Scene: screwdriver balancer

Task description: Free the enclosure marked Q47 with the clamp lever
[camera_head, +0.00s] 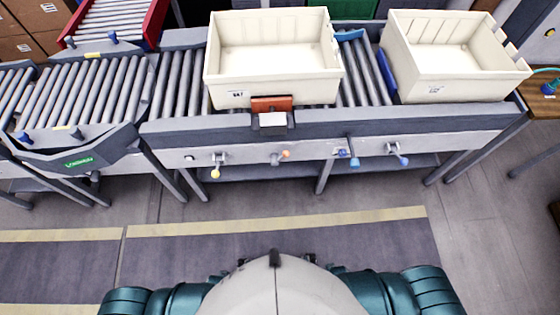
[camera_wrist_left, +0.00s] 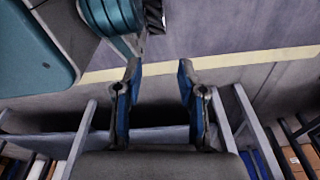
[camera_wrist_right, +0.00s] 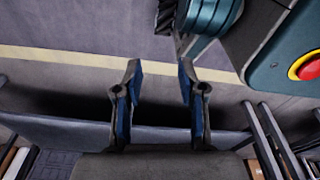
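A cream open-topped enclosure (camera_head: 272,88) stands on the roller conveyor in the head view; its small front label looks like Q47, though the print is tiny. An orange-red clamp block (camera_head: 271,103) with a pale plate sits against its lower front, on the conveyor rail. Neither gripper shows in the head view.
A second cream enclosure (camera_head: 455,75) stands to the right; its label is unreadable. Two blue levers (camera_head: 348,154) (camera_head: 398,154) are on the panel's right half. A separate roller section (camera_head: 85,100) lies left. The floor before the conveyor (camera_head: 300,245) is clear.

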